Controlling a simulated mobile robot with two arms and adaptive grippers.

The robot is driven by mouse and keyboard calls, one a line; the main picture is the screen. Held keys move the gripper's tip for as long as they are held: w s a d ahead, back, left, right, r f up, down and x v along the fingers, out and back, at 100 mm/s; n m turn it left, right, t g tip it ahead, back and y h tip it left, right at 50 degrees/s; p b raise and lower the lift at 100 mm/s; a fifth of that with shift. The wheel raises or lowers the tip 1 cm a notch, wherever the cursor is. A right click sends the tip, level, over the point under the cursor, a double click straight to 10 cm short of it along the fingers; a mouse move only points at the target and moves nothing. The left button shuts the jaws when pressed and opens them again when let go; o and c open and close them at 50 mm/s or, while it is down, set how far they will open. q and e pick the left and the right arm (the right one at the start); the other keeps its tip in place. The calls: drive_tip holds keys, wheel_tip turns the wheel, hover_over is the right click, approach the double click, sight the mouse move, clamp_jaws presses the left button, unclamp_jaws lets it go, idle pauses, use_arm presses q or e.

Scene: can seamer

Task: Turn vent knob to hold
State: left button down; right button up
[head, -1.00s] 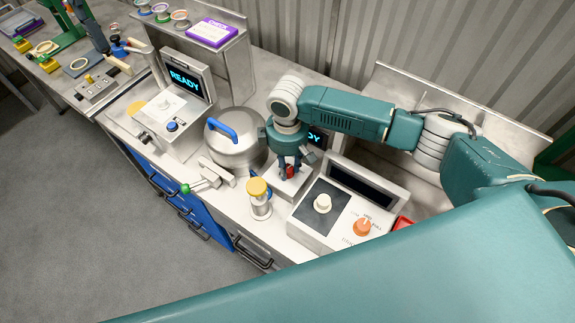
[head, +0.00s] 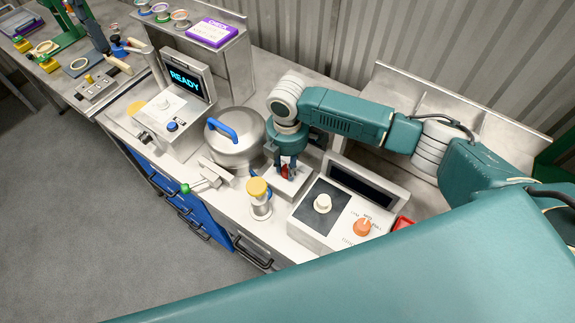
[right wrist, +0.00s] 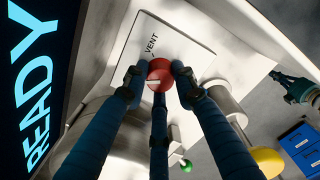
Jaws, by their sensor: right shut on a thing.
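The red vent knob (right wrist: 160,70) sits on a pale plate with the printed word VENT in the right wrist view. A pale mark shows on the knob, and the fingers partly hide its edges. My right gripper (right wrist: 158,84) is shut on the knob, its fingers around the sides. In the head view, my right gripper (head: 285,172) reaches down onto the small vent box (head: 297,186), with a little red showing between the fingers. A dark teal part at the right edge of the right wrist view looks like my left gripper (right wrist: 297,88), small and apart from the bench.
A steel pot lid with a blue handle (head: 221,129) is left of my right gripper. A yellow-capped cylinder (head: 259,200) stands in front. A control box with white and orange knobs (head: 323,204) is to the right. A READY screen (right wrist: 35,75) is close by.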

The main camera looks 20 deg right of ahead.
drive_tip(key=shift+w+r+n, duration=0.15)
drive_tip(key=shift+n, duration=0.25)
drive_tip(key=o, duration=1.2)
drive_tip(key=shift+c, duration=0.2)
wheel_tip(320, 180, up, 12)
drive_tip(key=shift+s, duration=0.2)
